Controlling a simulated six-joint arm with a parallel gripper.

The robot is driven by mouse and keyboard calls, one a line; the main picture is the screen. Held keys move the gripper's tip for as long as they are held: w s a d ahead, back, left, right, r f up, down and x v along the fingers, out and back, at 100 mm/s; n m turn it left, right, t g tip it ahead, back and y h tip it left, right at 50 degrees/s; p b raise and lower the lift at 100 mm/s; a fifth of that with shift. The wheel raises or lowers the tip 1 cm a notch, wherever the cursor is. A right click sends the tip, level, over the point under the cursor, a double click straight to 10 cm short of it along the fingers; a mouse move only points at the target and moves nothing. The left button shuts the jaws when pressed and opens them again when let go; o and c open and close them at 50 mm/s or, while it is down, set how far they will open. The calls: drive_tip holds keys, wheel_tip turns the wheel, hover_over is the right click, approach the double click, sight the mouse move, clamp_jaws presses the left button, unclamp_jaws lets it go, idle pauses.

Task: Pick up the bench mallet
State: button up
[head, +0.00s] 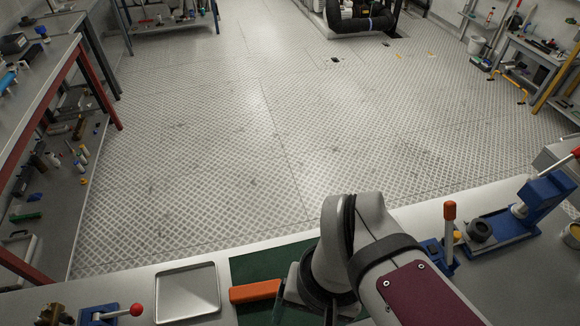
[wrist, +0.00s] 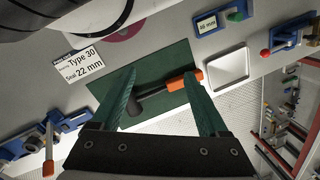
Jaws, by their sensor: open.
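The bench mallet lies on a dark green mat (wrist: 112,88), which also shows in the head view (head: 247,267). In the wrist view its dark head (wrist: 133,104) is near the left finger, and its orange grip (wrist: 176,84) is near the right finger. In the head view the orange grip (head: 255,291) sticks out left of my arm; the arm hides the mallet's head. My gripper (wrist: 160,73) is open and empty, its green fingers spread above the mallet. The right finger partly overlaps the orange grip in the picture. I cannot tell the height gap.
A shallow metal tray (head: 187,291) lies left of the mat. A red-knobbed blue tool (head: 112,314) stands further left. To the right are an orange-handled lever (head: 449,212) and a blue press (head: 540,200). A card reading "Type 30, Seal 22 mm" (wrist: 78,66) lies by the mat.

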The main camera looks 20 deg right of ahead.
sight(278, 286)
drive_tip(key=w+a+f+n+h, duration=0.35)
drive_tip(key=w+n, duration=0.35)
drive_tip(key=n, duration=0.4)
drive_tip(key=w+a+f+n+h, duration=0.35)
drive_tip(key=w+n, duration=0.25)
drive_tip(key=n, duration=0.6)
drive_tip(key=shift+y, duration=0.4)
drive_tip(key=x, duration=1.5)
drive_tip(key=shift+w+a+f, duration=0.1)
drive_tip(key=shift+w+a, duration=0.05)
drive_tip(key=shift+w, duration=0.15)
clamp_jaws()
